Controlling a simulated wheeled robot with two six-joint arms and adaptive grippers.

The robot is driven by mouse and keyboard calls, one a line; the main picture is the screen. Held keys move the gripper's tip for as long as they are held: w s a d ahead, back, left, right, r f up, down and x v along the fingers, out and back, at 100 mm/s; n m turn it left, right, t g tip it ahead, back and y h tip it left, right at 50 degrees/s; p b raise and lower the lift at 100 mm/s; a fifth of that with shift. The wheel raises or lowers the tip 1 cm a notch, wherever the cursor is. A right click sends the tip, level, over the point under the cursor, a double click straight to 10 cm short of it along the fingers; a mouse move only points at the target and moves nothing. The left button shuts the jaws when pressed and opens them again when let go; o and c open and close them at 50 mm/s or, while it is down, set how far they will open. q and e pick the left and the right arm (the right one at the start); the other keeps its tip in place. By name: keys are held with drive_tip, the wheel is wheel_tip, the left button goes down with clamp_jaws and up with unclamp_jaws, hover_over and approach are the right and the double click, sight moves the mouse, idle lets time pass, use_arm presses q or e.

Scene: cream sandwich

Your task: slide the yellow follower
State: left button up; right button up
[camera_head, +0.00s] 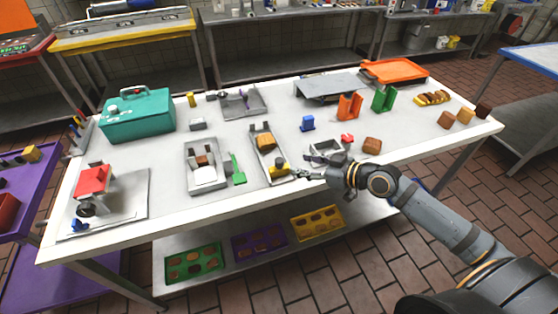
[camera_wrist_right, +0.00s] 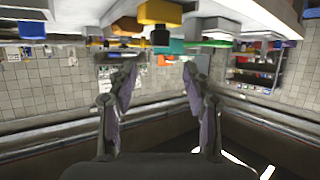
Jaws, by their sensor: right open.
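The yellow follower (camera_head: 276,164) with its black knob sits at the near end of a narrow metal channel (camera_head: 271,151) in the head view. A tan bread-like block (camera_head: 265,141) lies farther up the same channel. My right gripper (camera_head: 299,175) is just right of the follower, near the table's front edge, with open fingers and nothing between them. In the right wrist view the follower (camera_wrist_right: 160,12) is at the top, its black knob (camera_wrist_right: 160,38) above the gap between the open fingers (camera_wrist_right: 157,80). My left gripper is not in view.
A small metal box (camera_head: 326,151) stands close behind my right gripper. A green upright piece (camera_head: 238,171) and a metal tray (camera_head: 206,176) are left of the channel. The table's front strip is clear.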

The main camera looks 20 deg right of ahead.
sight(280, 160)
drive_tip(key=x, duration=0.9)
drive_tip(key=shift+w, duration=0.1)
drive_tip(key=shift+w+a+f, duration=0.3)
drive_tip(key=shift+w, duration=0.1)
clamp_jaws()
